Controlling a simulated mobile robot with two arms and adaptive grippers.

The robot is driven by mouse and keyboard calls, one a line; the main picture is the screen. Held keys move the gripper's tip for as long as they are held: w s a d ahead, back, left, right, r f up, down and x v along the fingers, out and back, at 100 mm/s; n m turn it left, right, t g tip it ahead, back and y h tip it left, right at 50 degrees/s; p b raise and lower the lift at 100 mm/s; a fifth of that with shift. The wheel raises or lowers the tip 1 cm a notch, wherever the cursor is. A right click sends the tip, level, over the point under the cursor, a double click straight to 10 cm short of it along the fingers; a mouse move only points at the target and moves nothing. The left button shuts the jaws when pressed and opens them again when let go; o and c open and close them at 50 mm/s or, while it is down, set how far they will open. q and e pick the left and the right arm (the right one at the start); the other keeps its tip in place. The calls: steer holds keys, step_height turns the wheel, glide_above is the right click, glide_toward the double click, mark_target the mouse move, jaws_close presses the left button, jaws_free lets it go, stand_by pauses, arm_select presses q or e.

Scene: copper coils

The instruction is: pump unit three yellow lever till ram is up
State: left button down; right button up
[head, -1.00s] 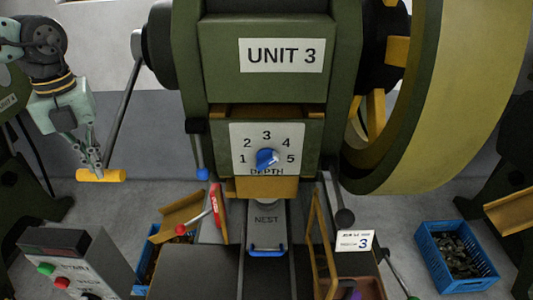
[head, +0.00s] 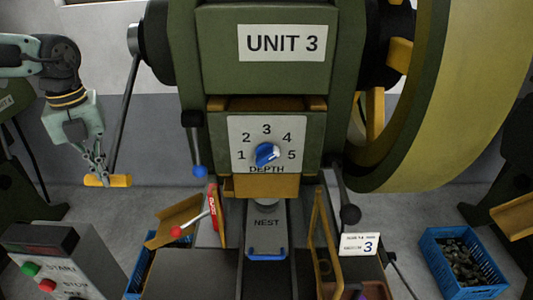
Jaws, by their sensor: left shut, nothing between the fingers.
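The press marked UNIT 3 (head: 283,43) stands in the middle of the head view. Its lever rod (head: 125,110) hangs from a pivot on the left side, angled slightly left, and ends in a yellow cross handle (head: 122,181). My left gripper (head: 102,179) is shut with its fingertips at the yellow handle, overlapping it in the picture; nothing is gripped. Whether the fingers touch it is hard to tell. A yellow block (head: 262,186) sits under the DEPTH dial plate, above the NEST slide (head: 266,223). The ram's height is unclear. My right gripper is out of view.
A blue dial (head: 267,154) is on the press front. A red-knobbed lever (head: 177,232) and a blue-knobbed lever (head: 199,171) are nearby. A START/STOP control box (head: 60,258) stands lower left. A blue crate (head: 428,265) of parts is at right, beside the large flywheel (head: 470,100).

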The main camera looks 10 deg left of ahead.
mark_target(112, 178)
arm_select(q)
steer(key=shift+s+f, duration=0.1)
steer(key=shift+f, duration=0.2)
steer(key=f+b, duration=0.1)
steer(key=w+f, duration=0.1)
steer(key=w+f+b, duration=0.1)
steer(key=f, duration=0.1)
steer(key=shift+a+b, duration=0.1)
steer(key=shift+b, duration=0.2)
steer(key=shift+w+f+b, duration=0.3)
steer(key=shift+w+f, duration=0.2)
